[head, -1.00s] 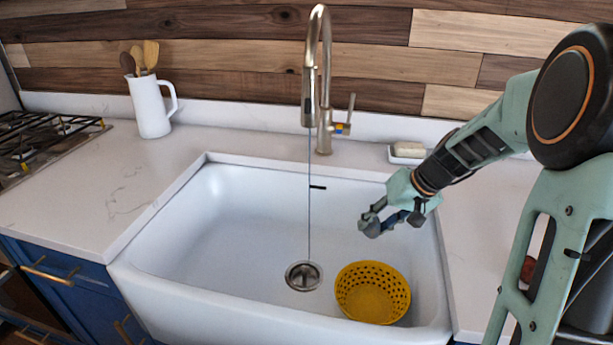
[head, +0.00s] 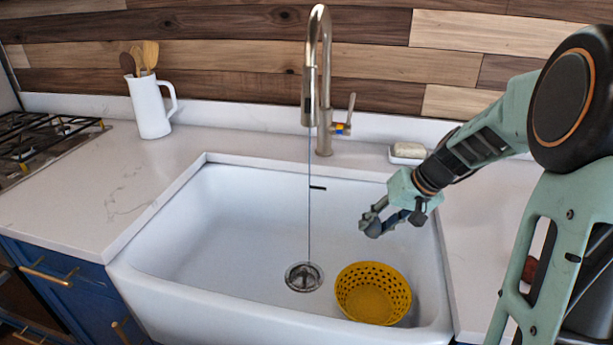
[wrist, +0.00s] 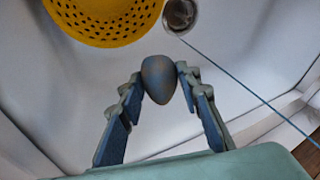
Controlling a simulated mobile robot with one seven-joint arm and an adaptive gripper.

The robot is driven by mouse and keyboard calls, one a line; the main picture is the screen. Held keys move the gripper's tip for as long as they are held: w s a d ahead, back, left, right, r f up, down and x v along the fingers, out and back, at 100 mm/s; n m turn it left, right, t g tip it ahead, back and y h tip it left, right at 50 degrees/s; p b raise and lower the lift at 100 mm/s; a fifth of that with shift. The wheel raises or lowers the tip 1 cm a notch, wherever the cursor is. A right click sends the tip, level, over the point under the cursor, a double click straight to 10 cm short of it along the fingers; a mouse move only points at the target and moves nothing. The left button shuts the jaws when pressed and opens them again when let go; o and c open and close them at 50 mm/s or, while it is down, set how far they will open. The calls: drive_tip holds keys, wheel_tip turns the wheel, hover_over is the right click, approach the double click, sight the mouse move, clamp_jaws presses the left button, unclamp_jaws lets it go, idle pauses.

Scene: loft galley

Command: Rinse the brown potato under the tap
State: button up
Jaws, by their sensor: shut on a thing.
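The brown potato (wrist: 159,80) is held between the fingertips of my gripper (head: 378,222), as the wrist view shows. In the head view I cannot tell the potato apart from the fingers. My gripper is over the right part of the white sink (head: 240,225), above its floor. The tap (head: 325,85) stands behind the sink. A thin line, which looks like running water (head: 309,210), drops from its spout to the drain (head: 304,277). It also shows in the wrist view (wrist: 245,82). The potato is apart from it, to its right in the head view.
A yellow perforated colander (head: 373,293) sits in the sink, right of the drain. A soap dish (head: 398,160) is behind my gripper. A white jug with utensils (head: 150,107) and a stove (head: 40,140) are at left. The left part of the sink is clear.

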drive_tip(key=shift+a, duration=0.1)
drive_tip(key=shift+s+a+b, duration=0.3)
drive_tip(key=shift+s+a, duration=0.05)
drive_tip(key=shift+a, duration=0.05)
drive_tip(key=shift+w+d, duration=0.1)
drive_tip(key=shift+d, duration=0.05)
drive_tip(key=shift+w+d, duration=0.25)
drive_tip(key=shift+d, duration=0.1)
drive_tip(key=shift+a, duration=0.1)
idle(0.4)
drive_tip(key=shift+s+a+b, duration=0.3)
drive_tip(key=shift+s+a, duration=0.05)
drive_tip(key=shift+a, duration=0.05)
drive_tip(key=shift+w+d, duration=0.1)
drive_tip(key=shift+w+d, duration=0.25)
drive_tip(key=shift+d, duration=0.15)
drive_tip(key=shift+a, duration=0.1)
